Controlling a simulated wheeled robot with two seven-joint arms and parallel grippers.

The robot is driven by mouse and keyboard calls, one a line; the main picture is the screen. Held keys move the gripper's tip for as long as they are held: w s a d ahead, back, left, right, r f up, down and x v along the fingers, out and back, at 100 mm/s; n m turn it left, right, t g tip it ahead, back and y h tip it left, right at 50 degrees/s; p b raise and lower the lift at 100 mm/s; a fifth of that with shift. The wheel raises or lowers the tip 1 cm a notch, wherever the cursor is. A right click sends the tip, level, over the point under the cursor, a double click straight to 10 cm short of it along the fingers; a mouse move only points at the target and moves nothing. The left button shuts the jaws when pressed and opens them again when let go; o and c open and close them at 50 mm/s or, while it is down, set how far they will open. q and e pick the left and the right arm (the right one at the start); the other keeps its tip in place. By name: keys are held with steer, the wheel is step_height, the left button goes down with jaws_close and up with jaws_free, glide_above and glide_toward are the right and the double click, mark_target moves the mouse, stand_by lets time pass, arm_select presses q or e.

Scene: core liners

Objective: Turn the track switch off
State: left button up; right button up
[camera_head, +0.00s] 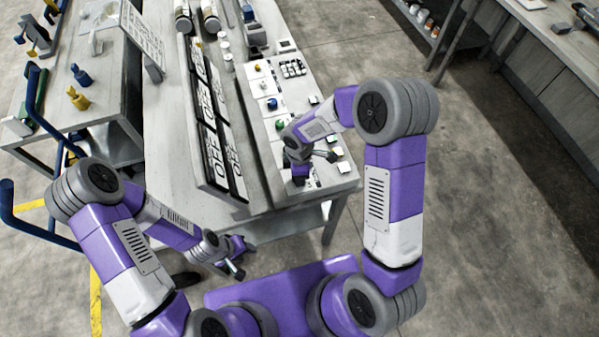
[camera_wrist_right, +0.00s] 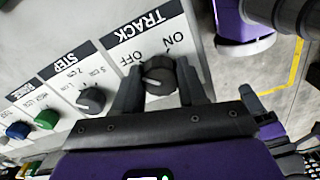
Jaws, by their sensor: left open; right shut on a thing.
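The track switch is a dark round knob (camera_wrist_right: 160,75) on a white label plate (camera_wrist_right: 137,42) reading TRACK, ON and OFF in the right wrist view. My right gripper (camera_wrist_right: 159,88) has one finger on each side of the knob and is shut on it. I cannot tell for sure which word the knob points to. In the head view my right gripper (camera_head: 301,174) is at the near end of the control console (camera_head: 262,150) and hides the knob. My left gripper (camera_head: 237,266) is open and empty, low in front of the bench.
A STEP knob (camera_wrist_right: 91,100), a green knob (camera_wrist_right: 47,119) and a blue knob (camera_wrist_right: 18,130) sit in a row beside the track switch. A second bench (camera_head: 110,110) is at left.

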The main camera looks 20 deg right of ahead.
steer(key=o, duration=1.1)
steer(key=shift+c, duration=0.2)
step_height(320, 180, up, 8)
steer(key=shift+f+p, duration=0.2)
steer(key=shift+p, duration=0.4)
